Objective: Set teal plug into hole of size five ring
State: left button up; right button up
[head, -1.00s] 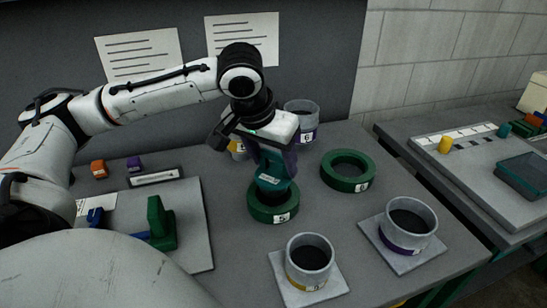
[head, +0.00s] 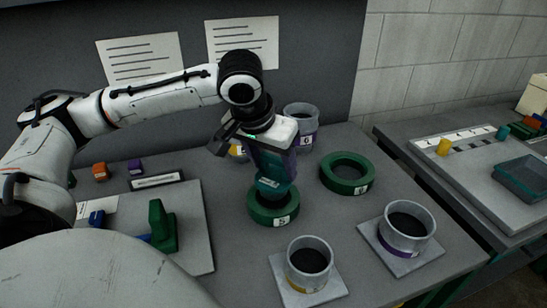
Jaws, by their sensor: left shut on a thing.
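My left gripper (head: 268,160) is shut on the teal plug (head: 272,187) and points down, with the plug hanging below its fingers. The plug is directly over the green size five ring (head: 268,213), which lies flat on the table with a white "5" label facing front. The plug's lower end overlaps the ring's hole in the picture; I cannot tell whether it is inside the hole or just above it. The hole itself is mostly hidden by the plug. My right gripper is not in view.
A second green ring (head: 347,173) lies right of it. Grey cups with a yellow band (head: 309,262) and a purple band (head: 405,227) stand in front on square plates. Another cup (head: 301,126) stands behind. A board with a green block (head: 162,226) is at left.

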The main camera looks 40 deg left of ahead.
aim_at(273, 178)
pick_arm(q)
jog(key=shift+f, duration=0.2)
dwell(0.4)
jog(key=shift+f+b, duration=0.7)
jog(key=shift+f, duration=1.2)
jog(key=o, duration=1.4)
jog(key=p+v, duration=0.1)
jog(key=v, duration=0.8)
jog(key=shift+s+d+r+p, duration=0.1)
jog(key=shift+s+r+p, duration=0.25)
jog(key=shift+r, duration=0.2)
